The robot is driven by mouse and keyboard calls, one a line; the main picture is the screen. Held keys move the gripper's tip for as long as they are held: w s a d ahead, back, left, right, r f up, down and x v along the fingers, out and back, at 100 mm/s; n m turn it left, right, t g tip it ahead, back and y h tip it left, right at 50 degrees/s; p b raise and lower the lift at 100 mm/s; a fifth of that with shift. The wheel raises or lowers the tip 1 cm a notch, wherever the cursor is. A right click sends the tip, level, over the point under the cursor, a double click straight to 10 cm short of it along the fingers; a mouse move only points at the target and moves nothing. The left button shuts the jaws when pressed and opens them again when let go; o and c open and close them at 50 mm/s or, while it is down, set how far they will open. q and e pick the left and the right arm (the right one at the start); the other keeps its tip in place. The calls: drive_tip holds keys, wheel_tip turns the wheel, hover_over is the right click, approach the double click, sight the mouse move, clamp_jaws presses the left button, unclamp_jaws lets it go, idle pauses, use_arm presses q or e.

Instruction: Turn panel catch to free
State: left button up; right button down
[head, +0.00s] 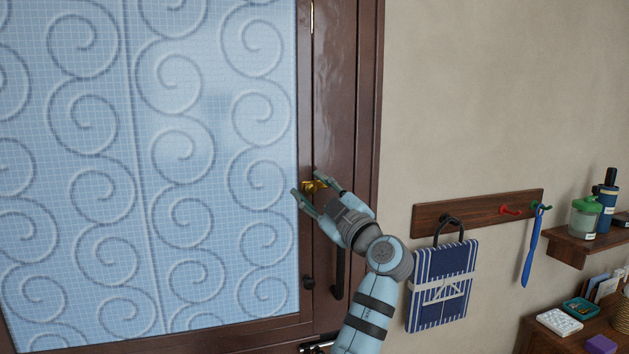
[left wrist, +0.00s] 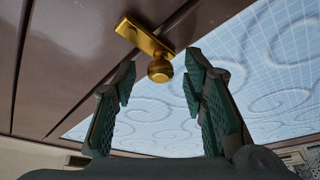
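The brass panel catch (head: 313,186) is on the dark brown frame beside the patterned blue glass panel (head: 165,150). In the left wrist view it shows as a flat brass plate (left wrist: 133,33) with a round knob (left wrist: 160,70). My left gripper (head: 308,184) is at the catch, its fingers spread to either side. In the left wrist view the knob appears between the open fingertips (left wrist: 160,82), with visible gaps on both sides. I cannot tell how deep the knob sits between them. My right gripper is not in view.
Shelves (head: 585,245) with bottles and small items are at far right.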

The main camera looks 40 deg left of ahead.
use_arm(q)
drive_tip(key=shift+w+d+f, duration=0.1)
clamp_jaws()
